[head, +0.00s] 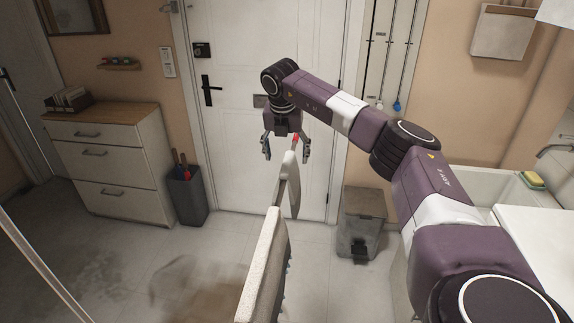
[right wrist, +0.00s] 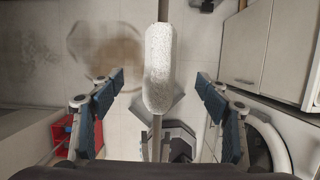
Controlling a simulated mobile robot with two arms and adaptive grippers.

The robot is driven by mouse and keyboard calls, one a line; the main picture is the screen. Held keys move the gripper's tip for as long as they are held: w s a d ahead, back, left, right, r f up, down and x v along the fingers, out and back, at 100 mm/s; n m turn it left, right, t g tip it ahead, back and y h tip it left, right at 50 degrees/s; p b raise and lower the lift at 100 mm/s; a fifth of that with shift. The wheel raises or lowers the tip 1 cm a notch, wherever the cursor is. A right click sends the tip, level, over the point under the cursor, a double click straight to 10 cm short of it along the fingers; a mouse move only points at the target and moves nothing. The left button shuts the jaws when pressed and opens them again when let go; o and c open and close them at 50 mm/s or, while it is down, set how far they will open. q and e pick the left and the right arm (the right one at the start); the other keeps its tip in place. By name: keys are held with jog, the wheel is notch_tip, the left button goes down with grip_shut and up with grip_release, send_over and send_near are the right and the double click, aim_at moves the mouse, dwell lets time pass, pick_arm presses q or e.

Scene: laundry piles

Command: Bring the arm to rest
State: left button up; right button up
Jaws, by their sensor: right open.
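My right arm reaches in from the right in the head view, bent across the room at about door-handle height. Its right gripper (head: 286,152) points down with its two fingers spread. In the right wrist view the blue-padded fingers (right wrist: 160,84) stand wide apart. Between them shows a white, rough-surfaced long thing (right wrist: 160,55), seen from above. In the head view this white panel-like thing (head: 262,262) stands upright below the gripper. I see nothing held, and I cannot tell how far the white thing is below the fingertips. My left gripper is not in view.
A white door (head: 235,130) stands behind the gripper. A dresser (head: 105,165) and a dark bin (head: 187,195) with handles sticking out are at the left. A pedal bin (head: 360,222) stands near the door, and a sink with a sponge (head: 531,180) is at the right. Floor at the left is open.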

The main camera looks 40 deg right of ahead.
jog(key=shift+s+r, duration=0.1)
jog(key=shift+r, duration=0.35)
